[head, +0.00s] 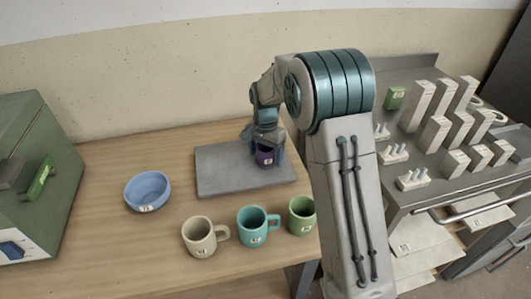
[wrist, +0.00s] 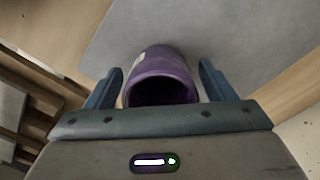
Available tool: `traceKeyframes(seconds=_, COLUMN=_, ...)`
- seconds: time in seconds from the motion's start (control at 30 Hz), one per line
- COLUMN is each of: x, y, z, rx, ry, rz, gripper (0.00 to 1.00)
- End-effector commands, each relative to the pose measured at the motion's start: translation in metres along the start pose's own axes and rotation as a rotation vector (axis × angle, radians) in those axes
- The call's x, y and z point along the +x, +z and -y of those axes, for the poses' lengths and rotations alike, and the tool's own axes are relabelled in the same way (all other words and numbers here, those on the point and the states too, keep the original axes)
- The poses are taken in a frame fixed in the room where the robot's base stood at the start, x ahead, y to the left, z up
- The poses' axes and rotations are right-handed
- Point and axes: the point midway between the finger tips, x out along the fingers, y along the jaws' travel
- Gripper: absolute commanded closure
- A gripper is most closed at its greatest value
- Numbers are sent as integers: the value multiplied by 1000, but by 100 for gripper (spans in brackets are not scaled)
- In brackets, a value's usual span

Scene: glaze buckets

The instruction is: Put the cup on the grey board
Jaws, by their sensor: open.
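A purple cup (head: 264,157) with a small white label stands on the grey board (head: 222,174), near the board's right side in the head view. My gripper (head: 266,146) is right at the cup from above. In the wrist view the purple cup (wrist: 160,84) lies between the two fingers of my gripper (wrist: 160,76), with a visible gap on each side. The fingers are open. The grey board (wrist: 225,35) shows behind the cup there. Part of the cup is hidden by my gripper in the head view.
A beige mug (head: 198,236), a teal mug (head: 251,226) and a green mug (head: 301,215) stand in front of the board. A blue bowl (head: 147,190) is to its left. A green box-like machine (head: 38,165) stands far left. A grey cart (head: 402,190) with blocks is at right.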

Motion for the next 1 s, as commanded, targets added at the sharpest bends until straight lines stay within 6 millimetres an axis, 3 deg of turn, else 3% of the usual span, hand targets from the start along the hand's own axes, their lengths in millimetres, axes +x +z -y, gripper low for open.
traceKeyframes(seconds=0.6, x=-110, y=-1, z=0, rx=0, ry=-3, rz=-2, gripper=23)
traceKeyframes(seconds=0.87, x=-123, y=0, z=-1, rx=-1, ry=-1, rz=-1, gripper=23)
traceKeyframes(seconds=1.0, x=-132, y=6, z=-17, rx=-29, ry=-11, rz=-9, gripper=23)
